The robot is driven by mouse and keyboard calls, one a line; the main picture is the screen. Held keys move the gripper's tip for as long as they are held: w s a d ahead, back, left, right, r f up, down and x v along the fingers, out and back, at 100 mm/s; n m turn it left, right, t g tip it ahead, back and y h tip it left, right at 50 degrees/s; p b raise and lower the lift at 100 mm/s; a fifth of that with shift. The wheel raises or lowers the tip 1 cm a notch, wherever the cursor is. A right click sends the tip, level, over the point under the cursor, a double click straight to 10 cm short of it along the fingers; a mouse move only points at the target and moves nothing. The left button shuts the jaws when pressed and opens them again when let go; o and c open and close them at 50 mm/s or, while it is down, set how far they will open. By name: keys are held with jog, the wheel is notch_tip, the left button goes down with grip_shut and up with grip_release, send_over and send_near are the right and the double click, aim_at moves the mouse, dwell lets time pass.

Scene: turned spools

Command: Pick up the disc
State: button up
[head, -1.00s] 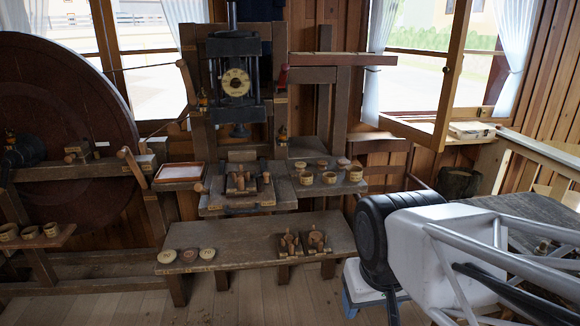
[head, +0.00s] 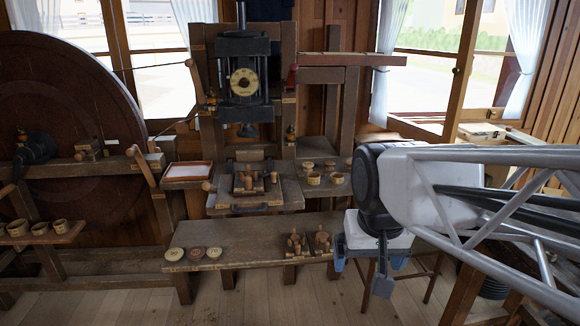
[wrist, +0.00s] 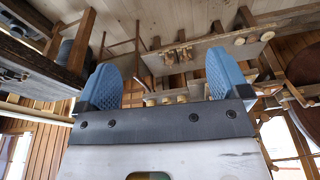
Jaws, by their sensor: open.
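Three flat round discs, a left one (head: 174,254), a middle one (head: 197,253) and a right one (head: 214,252), lie in a row on the left end of the low bench (head: 245,235). The middle one looks browner than the pale outer two. Small round pieces also show on the bench in the wrist view (wrist: 267,36). My gripper (head: 362,274) hangs at the bench's right end, well right of the discs. In the wrist view its blue fingers (wrist: 165,80) stand wide apart with nothing between them.
Two wooden fixtures with pegs (head: 321,240) stand on the bench between my gripper and the discs. Several turned cups (head: 313,179) stand on the higher table behind. A press (head: 240,80) rises at the back. A shallow tray (head: 187,171) is left of it. Space above the discs is clear.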

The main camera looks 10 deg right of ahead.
jog(key=w+r+m, duration=0.2)
jog(key=w+r, duration=0.3)
jog(key=w, duration=0.7)
jog(key=w+r+m, duration=0.2)
jog(key=w+r, duration=0.3)
jog(key=w, duration=0.6)
jog(key=m+g, duration=0.2)
jog(key=m, duration=1.2)
send_over(308, 164)
notch_tip(308, 164, down, 23)
jog(key=shift+s+a+f, duration=0.1)
jog(key=shift+s+f, duration=0.05)
jog(key=shift+f, duration=0.15)
jog(key=shift+f, duration=1.2)
